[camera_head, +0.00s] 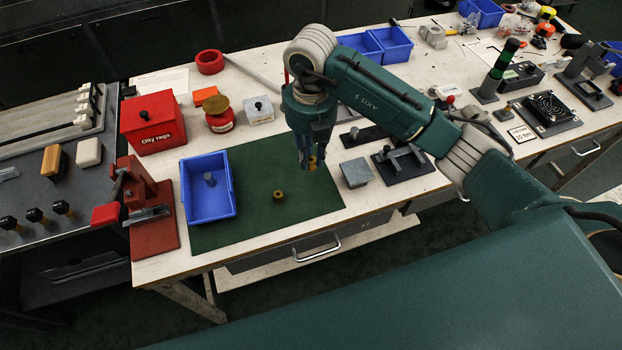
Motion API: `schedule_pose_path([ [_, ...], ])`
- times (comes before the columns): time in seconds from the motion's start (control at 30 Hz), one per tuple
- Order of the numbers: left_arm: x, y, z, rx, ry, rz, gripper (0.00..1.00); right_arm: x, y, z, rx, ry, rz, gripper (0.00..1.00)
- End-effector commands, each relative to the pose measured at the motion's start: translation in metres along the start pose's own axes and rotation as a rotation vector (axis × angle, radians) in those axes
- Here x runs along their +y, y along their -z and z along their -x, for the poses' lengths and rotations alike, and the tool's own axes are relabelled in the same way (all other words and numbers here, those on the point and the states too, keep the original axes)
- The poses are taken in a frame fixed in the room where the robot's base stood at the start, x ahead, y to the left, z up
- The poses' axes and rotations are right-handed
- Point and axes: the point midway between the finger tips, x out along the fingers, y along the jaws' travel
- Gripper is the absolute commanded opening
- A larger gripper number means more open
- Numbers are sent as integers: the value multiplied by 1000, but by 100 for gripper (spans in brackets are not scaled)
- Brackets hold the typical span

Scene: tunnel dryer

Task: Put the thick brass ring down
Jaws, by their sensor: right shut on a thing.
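My right gripper (308,160) points down over the right part of the green mat (250,228). It is shut on a small brass-coloured piece, the thick brass ring (313,163), which is mostly hidden by the fingers. I cannot tell whether the ring touches the mat. Another small brass piece with a dark centre (278,194) lies on the mat, left of and nearer than the gripper. My left gripper is not in view.
A blue tray (233,206) with a grey cylinder (209,179) stands on the mat's left. A grey block (356,172) and a black fixture (403,164) stand right of the gripper. A red press (150,210) is at the left. The mat's front is clear.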

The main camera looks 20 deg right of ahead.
Motion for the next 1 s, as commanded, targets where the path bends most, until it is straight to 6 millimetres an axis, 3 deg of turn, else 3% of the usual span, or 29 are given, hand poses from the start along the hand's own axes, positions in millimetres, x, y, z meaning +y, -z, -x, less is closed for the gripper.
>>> schedule_pose_path([
  [0.2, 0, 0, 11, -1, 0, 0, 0, 0, 1, -46, 3, 2, 1, 0],
  [0.6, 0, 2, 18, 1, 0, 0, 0, 0, 1, -94, 3, 2, 1, 0],
  [1.0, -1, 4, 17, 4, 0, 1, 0, 0, 0, -105, 0, 0, 2, 0],
])
